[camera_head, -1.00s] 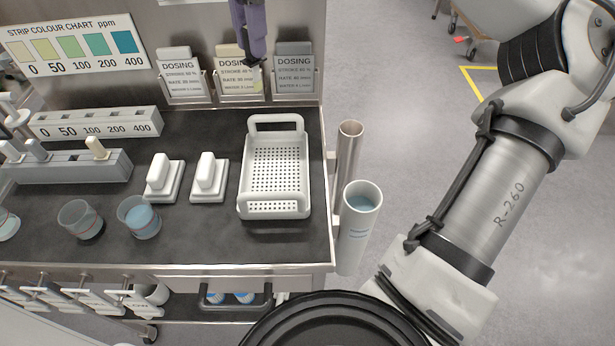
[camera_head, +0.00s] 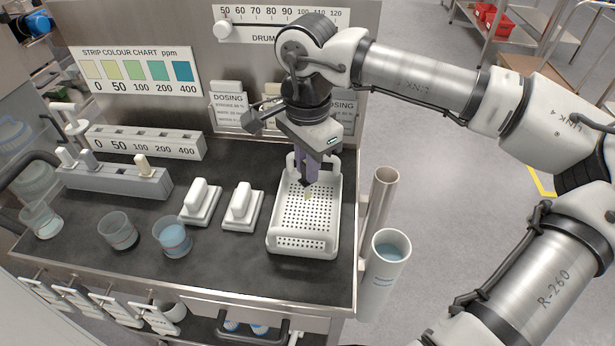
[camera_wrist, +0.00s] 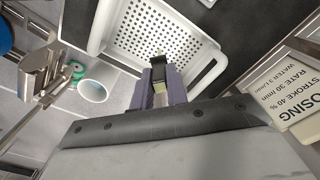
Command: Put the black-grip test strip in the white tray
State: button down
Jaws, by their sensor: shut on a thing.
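The white tray (camera_head: 272,240) is a perforated basket with raised handles at the right of the dark bench top. My gripper (camera_head: 306,180) points down over the tray and is shut on the black-grip test strip (camera_head: 309,194). The strip's pale yellowish end shows below the dark grip, over the tray floor. In the wrist view the tray (camera_wrist: 97,30) fills the top, and the strip (camera_wrist: 161,88) sits between the purple fingers of my gripper (camera_wrist: 160,80). The fingers hide much of the grip. I cannot tell whether the strip touches the tray floor.
Two white blocks (camera_head: 241,206) stand left of the tray. Beakers (camera_head: 172,236) and a grey strip rack (camera_head: 115,184) lie farther left. Two upright tubes (camera_head: 386,262) are fixed at the bench's right edge. Dosing cards (camera_head: 229,112) stand behind.

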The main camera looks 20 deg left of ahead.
jog(key=shift+f, duration=2.05)
jog(key=shift+f, duration=0.2)
jog(key=c, duration=1.4)
grip_release()
jog(key=shift+r, duration=0.1)
jog(key=shift+r+p, duration=0.2)
jog(key=shift+p, duration=0.15)
notch_tip(320, 180, up, 12)
jog(key=shift+f+b, duration=0.1)
jog(key=shift+b, duration=0.85)
jog(key=shift+d, duration=0.1)
